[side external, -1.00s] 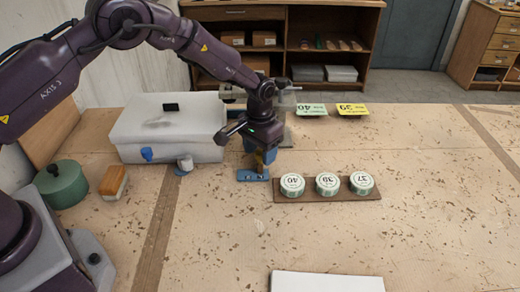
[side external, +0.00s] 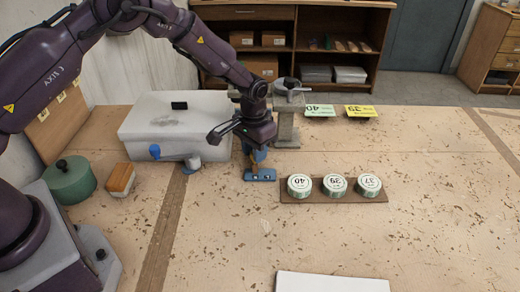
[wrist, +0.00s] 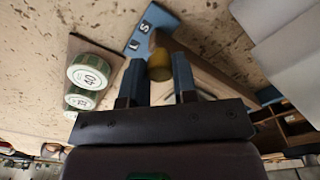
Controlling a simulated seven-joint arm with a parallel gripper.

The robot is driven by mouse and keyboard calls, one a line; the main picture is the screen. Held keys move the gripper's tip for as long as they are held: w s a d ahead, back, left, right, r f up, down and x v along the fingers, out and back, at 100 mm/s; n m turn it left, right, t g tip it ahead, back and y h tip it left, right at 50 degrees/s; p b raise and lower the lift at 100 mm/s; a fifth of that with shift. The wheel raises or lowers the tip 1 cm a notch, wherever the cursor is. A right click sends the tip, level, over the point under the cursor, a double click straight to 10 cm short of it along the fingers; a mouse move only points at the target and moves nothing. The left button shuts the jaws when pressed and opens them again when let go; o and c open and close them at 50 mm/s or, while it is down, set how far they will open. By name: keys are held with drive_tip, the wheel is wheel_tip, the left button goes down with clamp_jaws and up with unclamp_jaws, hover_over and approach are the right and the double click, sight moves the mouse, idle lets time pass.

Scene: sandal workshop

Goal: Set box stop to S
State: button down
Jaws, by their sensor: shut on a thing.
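The box stop has a small blue plate (side external: 260,176) on the bench. In the wrist view its plate (wrist: 150,30) shows the letters L and S, with a brown-yellow knob (wrist: 159,66) in front. My gripper (side external: 254,160) points down just behind the plate in the side view. In the wrist view my gripper (wrist: 158,82) has its two fingers on either side of the knob, shut on it. The knob stands close to the lettered end, but I cannot tell which letter it lines up with. The fingertips are partly hidden in the side view.
A brown board (side external: 335,196) with three tins is right of the plate. A large pale box (side external: 175,125) stands left. A grey post (side external: 288,125) stands behind. A green pot (side external: 66,180) and brush (side external: 120,180) lie left. The front bench is mostly clear.

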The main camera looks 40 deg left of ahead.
drive_tip(key=shift+s+a, duration=0.2)
drive_tip(key=shift+a, duration=0.05)
drive_tip(key=c, duration=1)
unclamp_jaws()
drive_tip(key=shift+o, duration=0.6)
drive_tip(key=shift+d, duration=0.1)
drive_tip(key=shift+r, duration=0.1)
wheel_tip(320, 180, up, 13)
drive_tip(key=shift+w, duration=0.1)
